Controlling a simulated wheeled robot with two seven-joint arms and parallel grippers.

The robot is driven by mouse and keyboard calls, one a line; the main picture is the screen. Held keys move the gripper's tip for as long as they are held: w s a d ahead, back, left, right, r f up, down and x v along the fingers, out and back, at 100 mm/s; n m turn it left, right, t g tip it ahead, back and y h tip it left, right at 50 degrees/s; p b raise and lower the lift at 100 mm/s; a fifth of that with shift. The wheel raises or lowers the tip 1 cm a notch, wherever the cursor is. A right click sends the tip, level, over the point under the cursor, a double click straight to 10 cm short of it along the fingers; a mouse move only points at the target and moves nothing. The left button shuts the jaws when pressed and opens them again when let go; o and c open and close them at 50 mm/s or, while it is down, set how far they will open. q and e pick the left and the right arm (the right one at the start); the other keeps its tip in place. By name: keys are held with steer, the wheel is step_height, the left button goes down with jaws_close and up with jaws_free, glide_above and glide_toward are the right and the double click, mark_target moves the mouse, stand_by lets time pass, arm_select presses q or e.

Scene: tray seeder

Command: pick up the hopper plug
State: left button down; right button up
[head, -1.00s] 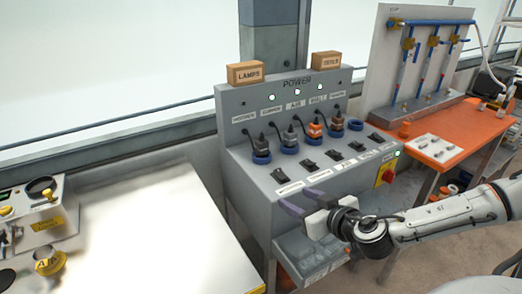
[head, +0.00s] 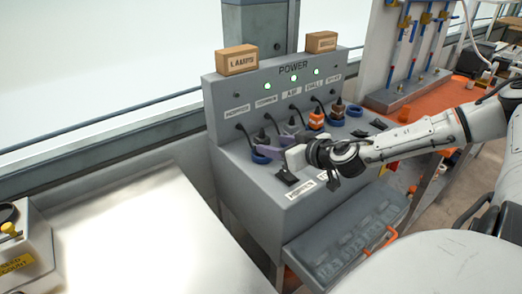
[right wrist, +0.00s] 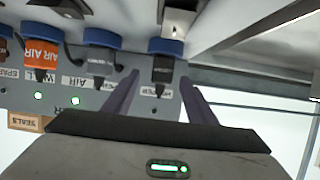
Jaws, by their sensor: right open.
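The hopper plug (right wrist: 163,70) is dark, with a cable, and sits in a blue collar (right wrist: 165,46) under the upside-down label that reads as hopper in the right wrist view. In the head view the plug (head: 261,137) is the leftmost on the grey power panel, partly hidden by my fingers. My right gripper (right wrist: 159,78) is open, with one purple finger to each side of the plug and visible gaps. It also shows in the head view (head: 268,142), reaching in from the right. My left gripper is not in view.
Further plugs stand in a row, including an orange air plug (right wrist: 41,52) and a grey one (right wrist: 101,62). Black switches (head: 287,176) lie in front. Two boxes (head: 237,60) sit on top of the panel (head: 225,100). A bare pale tabletop (head: 130,235) is at left.

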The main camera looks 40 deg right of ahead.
mark_target(266, 142)
steer(key=shift+w+f, duration=0.25)
steer(key=shift+w, duration=0.2)
steer(key=shift+b+x, duration=0.75)
steer(key=shift+b, duration=0.5)
steer(key=shift+w, duration=0.3)
steer(key=shift+w+a+f, duration=0.1)
steer(key=shift+w, duration=0.8)
steer(key=shift+w+f, duration=0.4)
steer(key=shift+w, duration=0.15)
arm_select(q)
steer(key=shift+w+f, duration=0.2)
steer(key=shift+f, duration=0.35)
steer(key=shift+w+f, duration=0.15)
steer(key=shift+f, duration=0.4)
